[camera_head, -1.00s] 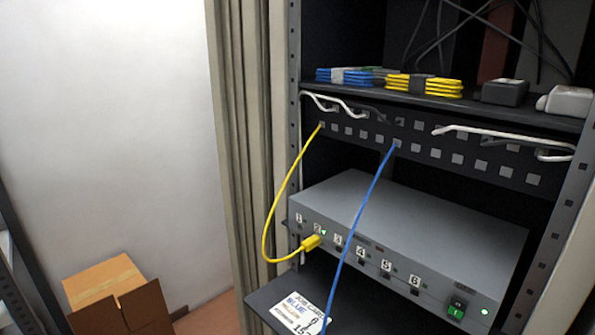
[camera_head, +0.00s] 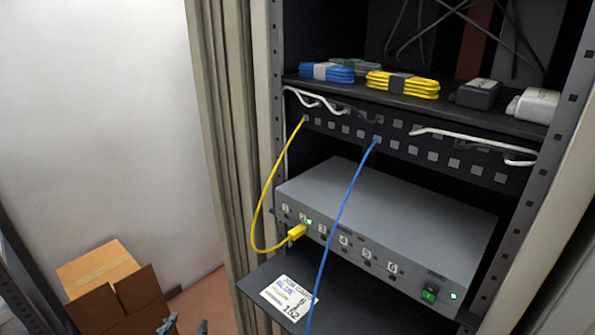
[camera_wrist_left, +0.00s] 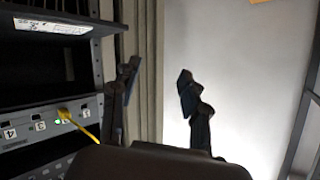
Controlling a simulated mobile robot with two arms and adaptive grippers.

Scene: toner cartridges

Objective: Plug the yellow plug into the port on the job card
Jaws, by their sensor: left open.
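The yellow plug (camera_head: 297,231) sits at the front of the grey switch box (camera_head: 385,215), by the label 2, with a green light beside it. Its yellow cable loops up to the patch panel. It also shows in the left wrist view (camera_wrist_left: 64,115). The job card (camera_head: 290,297) lies on the dark shelf; "JOB CARD" and "BLUE" read, and the smaller print is unclear. A blue cable (camera_head: 342,207) hangs from the panel past the card; its lower end is out of view. My left gripper (camera_head: 185,327) is open and empty, left of the shelf; its fingers show in the wrist view (camera_wrist_left: 158,85).
A patch panel (camera_head: 400,146) crosses the rack above the box. Coiled blue (camera_head: 327,72) and yellow cables (camera_head: 402,84) lie on the upper shelf. An open cardboard box (camera_head: 100,265) stands at lower left.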

